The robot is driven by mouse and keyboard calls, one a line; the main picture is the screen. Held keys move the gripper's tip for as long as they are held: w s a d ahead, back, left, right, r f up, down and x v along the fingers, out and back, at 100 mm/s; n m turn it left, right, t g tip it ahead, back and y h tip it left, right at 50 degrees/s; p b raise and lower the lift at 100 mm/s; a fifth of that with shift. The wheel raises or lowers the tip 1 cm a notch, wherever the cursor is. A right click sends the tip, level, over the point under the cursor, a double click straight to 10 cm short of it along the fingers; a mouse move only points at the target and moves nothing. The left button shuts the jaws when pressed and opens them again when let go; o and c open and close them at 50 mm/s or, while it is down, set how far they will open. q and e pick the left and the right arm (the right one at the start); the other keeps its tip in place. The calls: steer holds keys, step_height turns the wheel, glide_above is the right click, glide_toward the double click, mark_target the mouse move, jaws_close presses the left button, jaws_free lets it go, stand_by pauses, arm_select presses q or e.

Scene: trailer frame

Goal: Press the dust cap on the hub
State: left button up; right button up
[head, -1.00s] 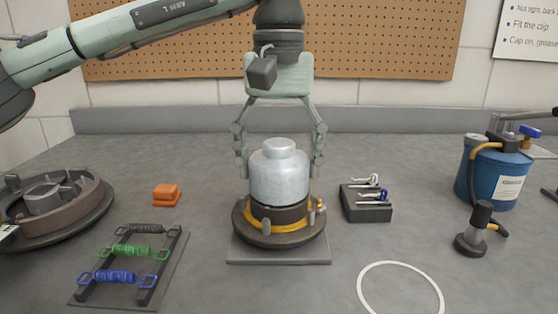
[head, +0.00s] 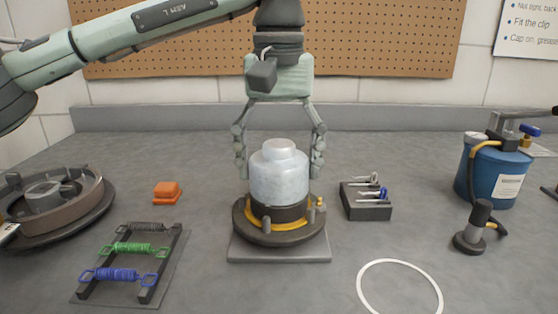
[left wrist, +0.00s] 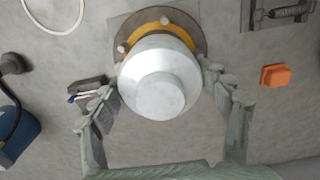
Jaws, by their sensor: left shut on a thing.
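The dust cap (head: 279,178) is a pale silver, stepped cylinder standing upright on the hub (head: 240,222), a dark round part with a yellow ring. The hub rests on a grey square plate (head: 279,256). My left gripper (head: 279,165) points down from above, with one finger on each side of the cap, and is shut on it. In the left wrist view the cap (left wrist: 158,82) sits between the fingers (left wrist: 160,85) and covers most of the hub (left wrist: 140,22). Whether the cap is fully seated cannot be told. My right gripper is out of view.
A brake drum (head: 75,215) stands at left, near an orange block (head: 167,192) and a rack of springs (head: 160,282). At right are a dark holder with clips (head: 367,210), a blue canister (head: 490,175), a black nozzle (head: 475,228) and a white ring (head: 363,285).

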mark_target(279, 143)
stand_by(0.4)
arm_select(q)
steer(key=o, duration=1.3)
steer(key=shift+c, duration=0.2)
steer(key=shift+r+p, duration=2.2)
steer(key=shift+r, duration=1.3)
steer(key=shift+c, duration=0.2)
jaws_close()
